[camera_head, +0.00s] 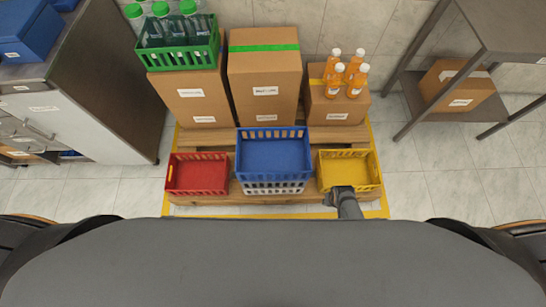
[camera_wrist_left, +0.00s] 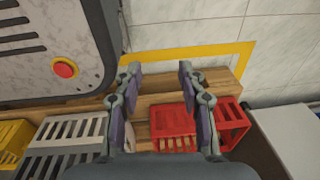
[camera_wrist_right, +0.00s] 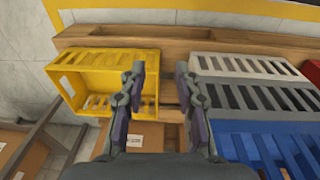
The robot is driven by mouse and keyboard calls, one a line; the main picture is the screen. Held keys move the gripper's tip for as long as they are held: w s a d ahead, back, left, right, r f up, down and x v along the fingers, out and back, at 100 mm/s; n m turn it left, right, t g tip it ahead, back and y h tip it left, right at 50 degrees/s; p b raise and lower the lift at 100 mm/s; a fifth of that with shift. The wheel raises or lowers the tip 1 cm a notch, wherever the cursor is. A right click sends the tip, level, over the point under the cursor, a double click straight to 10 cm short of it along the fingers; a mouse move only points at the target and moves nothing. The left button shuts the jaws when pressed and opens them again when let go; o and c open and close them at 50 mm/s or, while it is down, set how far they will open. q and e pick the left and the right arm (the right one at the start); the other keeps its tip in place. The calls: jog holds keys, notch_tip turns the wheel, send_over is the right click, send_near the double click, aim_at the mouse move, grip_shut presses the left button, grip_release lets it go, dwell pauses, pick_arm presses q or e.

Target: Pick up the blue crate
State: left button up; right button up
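The blue crate (camera_head: 272,155) sits on a white crate (camera_head: 272,187) at the middle of the pallet in the head view. In the right wrist view the blue crate (camera_wrist_right: 272,150) shows at the lower right. My right gripper (camera_wrist_right: 160,75) is open and empty, between the yellow crate and the white crate. In the head view my right gripper (camera_head: 340,192) is at the front of the yellow crate. My left gripper (camera_wrist_left: 158,75) is open and empty near the red crate in its wrist view; the head view does not show it.
The red crate (camera_head: 197,174) stands left of the blue crate and the yellow crate (camera_head: 348,170) right. Cardboard boxes (camera_head: 264,80) stand behind on the pallet (camera_head: 300,157), topped by a green bottle crate (camera_head: 180,57) and orange bottles (camera_head: 345,75).

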pick_arm(q)
notch_tip(320, 180, down, 10)
jog(key=w+r+b, duration=0.1)
jog(key=w+b, duration=0.1)
jog(key=b, duration=0.5)
pick_arm(e)
jog(key=w+a+r+g, duration=0.1)
jog(key=w+a+r, duration=0.3)
jog(key=w+r, duration=0.5)
jog(key=w+a+r, duration=0.5)
jog(key=w+r, duration=0.1)
jog(key=w, duration=0.6)
jog(key=shift+y, duration=0.3)
jog(key=shift+s+f+b, duration=0.15)
jog(key=shift+f+b, duration=1.7)
jog(key=shift+f, duration=3.6)
pick_arm(q)
jog(key=w, duration=0.6)
jog(key=shift+w+d+f, duration=0.15)
jog(key=shift+f, duration=0.05)
pick_arm(e)
grip_shut()
jog(key=shift+r, duration=0.1)
